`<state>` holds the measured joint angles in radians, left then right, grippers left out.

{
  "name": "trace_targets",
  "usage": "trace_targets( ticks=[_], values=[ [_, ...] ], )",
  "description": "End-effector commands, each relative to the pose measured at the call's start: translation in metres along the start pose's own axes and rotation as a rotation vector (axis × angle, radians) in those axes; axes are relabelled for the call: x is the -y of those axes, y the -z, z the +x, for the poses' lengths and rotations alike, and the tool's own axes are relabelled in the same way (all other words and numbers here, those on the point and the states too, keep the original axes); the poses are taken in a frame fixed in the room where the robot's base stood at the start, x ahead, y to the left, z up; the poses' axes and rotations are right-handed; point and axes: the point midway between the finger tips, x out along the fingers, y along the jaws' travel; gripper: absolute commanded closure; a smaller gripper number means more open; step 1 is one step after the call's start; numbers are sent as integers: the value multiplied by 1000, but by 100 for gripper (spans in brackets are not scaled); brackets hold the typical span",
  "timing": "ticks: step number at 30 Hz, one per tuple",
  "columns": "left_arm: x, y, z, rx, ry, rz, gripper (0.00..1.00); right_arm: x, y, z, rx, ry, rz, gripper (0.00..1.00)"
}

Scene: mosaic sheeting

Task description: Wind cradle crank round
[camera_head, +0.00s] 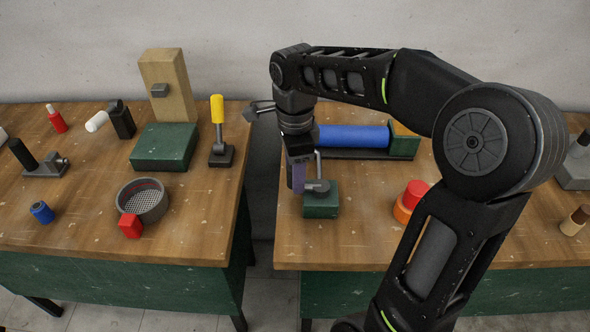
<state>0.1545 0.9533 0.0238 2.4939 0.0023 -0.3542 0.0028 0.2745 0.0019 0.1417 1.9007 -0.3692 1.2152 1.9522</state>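The cradle (403,148) stands on the right-hand table, with a blue roll (352,136) lying across it and a dark base below. In front of it is a green block (320,207) with a grey crank (318,186) on top. An upright purple handle (298,179) shows at the crank's left. My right gripper (299,159) points down at the top of this handle. Its fingers overlap the handle in the picture, and I cannot tell whether they are closed on it. My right arm hides part of the roll's left end. My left gripper is not in view.
Red and orange round pieces (411,201) sit right of the crank, partly behind my arm. A gap separates this table from the left table (80,225), which holds a yellow-handled lever (217,115), a round sieve (150,200) and a green block with a wooden post (170,85).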

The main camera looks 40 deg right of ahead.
Motion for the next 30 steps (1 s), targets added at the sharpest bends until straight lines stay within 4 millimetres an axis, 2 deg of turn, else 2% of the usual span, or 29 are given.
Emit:
trace_targets(
  ticks=[11, 14, 22, 24, 30],
  values=[
    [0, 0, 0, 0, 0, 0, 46, 1, 0, -4, 0, 2, 1, 47],
    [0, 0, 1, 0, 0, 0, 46, 1, 0, -12, 0, 3, 1, 47],
    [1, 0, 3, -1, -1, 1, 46, 1, 0, -56, 0, 5, -1, 47],
    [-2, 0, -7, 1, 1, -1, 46, 0, 0, -70, -1, 1, -1, 47],
    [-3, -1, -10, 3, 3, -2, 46, 0, 0, -79, -1, 0, 0, 47]
  ],
)
